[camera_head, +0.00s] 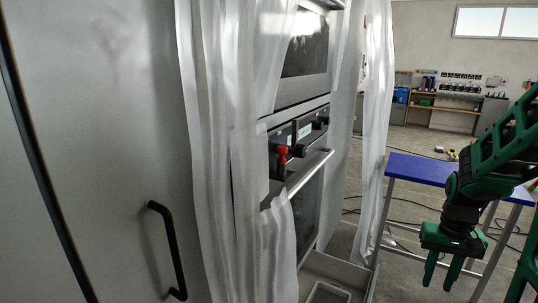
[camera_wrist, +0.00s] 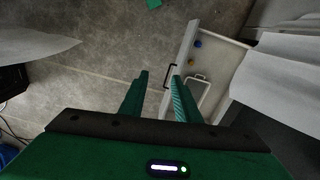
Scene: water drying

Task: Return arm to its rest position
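My arm (camera_head: 490,165) is green and black and reaches in from the right edge of the head view. My gripper (camera_head: 438,285) hangs at its end with both fingers pointing down. In the wrist view, my gripper (camera_wrist: 160,76) shows two green fingers apart with nothing held between them. In the head view it hangs in front of a blue-topped table (camera_head: 415,170), clear of the cabinet front.
Tall grey cabinet doors with a black handle (camera_head: 170,250) fill the left. White sheeting (camera_head: 225,150) hangs around a built-in oven (camera_head: 308,185). A low open drawer (camera_wrist: 215,60) holds small coloured items. Cables lie on the grey floor (camera_wrist: 95,85).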

